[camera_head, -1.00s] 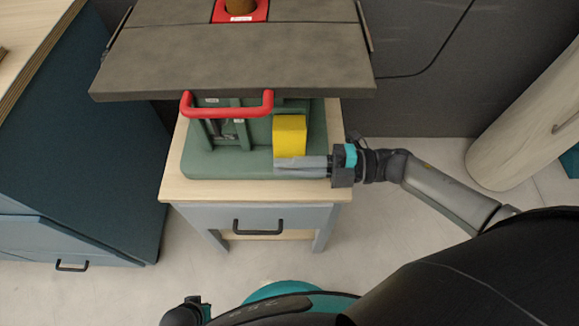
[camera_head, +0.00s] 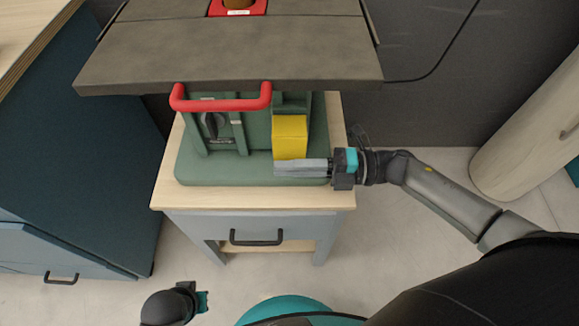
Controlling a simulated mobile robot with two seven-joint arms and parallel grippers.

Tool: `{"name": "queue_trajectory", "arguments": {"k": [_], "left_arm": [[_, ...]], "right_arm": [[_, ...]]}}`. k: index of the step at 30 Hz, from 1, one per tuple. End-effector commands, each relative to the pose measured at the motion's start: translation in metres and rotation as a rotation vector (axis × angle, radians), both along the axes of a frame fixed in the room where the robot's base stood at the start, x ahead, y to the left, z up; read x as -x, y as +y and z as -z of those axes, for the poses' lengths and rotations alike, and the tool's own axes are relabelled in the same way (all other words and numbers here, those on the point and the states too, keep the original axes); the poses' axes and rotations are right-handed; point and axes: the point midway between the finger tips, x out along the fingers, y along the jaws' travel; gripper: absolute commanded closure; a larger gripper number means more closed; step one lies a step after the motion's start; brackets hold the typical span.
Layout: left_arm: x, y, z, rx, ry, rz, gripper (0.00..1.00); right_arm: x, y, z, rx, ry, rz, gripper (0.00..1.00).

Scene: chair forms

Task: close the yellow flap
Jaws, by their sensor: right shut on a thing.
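The yellow flap (camera_head: 289,136) is on the front of the green machine body (camera_head: 255,135), right of the middle, under the grey table top. My right gripper (camera_head: 285,168) reaches in from the right, with its fingers level and close together just below the flap's lower edge. The fingers are shut; they hide whatever is between them, and I cannot tell if they touch the flap. Part of my left arm (camera_head: 178,303) shows at the bottom left, but its fingers are not visible.
The grey table top (camera_head: 230,55) overhangs the flap. A red handle (camera_head: 220,103) sticks out left of it. The machine stands on a wooden stand (camera_head: 185,199) with a drawer (camera_head: 255,228). A blue cabinet (camera_head: 75,160) is at left, a pale wooden cylinder (camera_head: 530,130) at right.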

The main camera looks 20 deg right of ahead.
Motion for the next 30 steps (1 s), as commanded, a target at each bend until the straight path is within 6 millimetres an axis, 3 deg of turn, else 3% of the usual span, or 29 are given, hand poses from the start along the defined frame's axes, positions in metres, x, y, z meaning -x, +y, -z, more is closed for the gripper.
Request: {"name": "queue_trajectory", "arguments": {"k": [11, 12, 20, 30], "left_arm": [[-0.0007, 0.0001, -0.001, -0.001, -0.002, 0.0, 1.0], [-0.0007, 0.0001, -0.001, -0.001, -0.002, 0.0, 1.0], [-0.0008, 0.0001, -0.001, -0.001, -0.002, 0.0, 1.0], [-0.0008, 0.0001, -0.0009, 0.001, -0.003, 0.0, 1.0]], "right_arm": [[-0.0008, -0.001, 0.0012, 0.005, -0.004, 0.002, 1.0], [-0.0008, -0.001, 0.0012, 0.006, -0.003, 0.002, 0.89], [-0.0006, -0.0007, 0.0008, 0.004, -0.003, 0.002, 0.6], [-0.0005, -0.0002, 0.0005, 0.002, -0.004, 0.001, 0.6]]}}
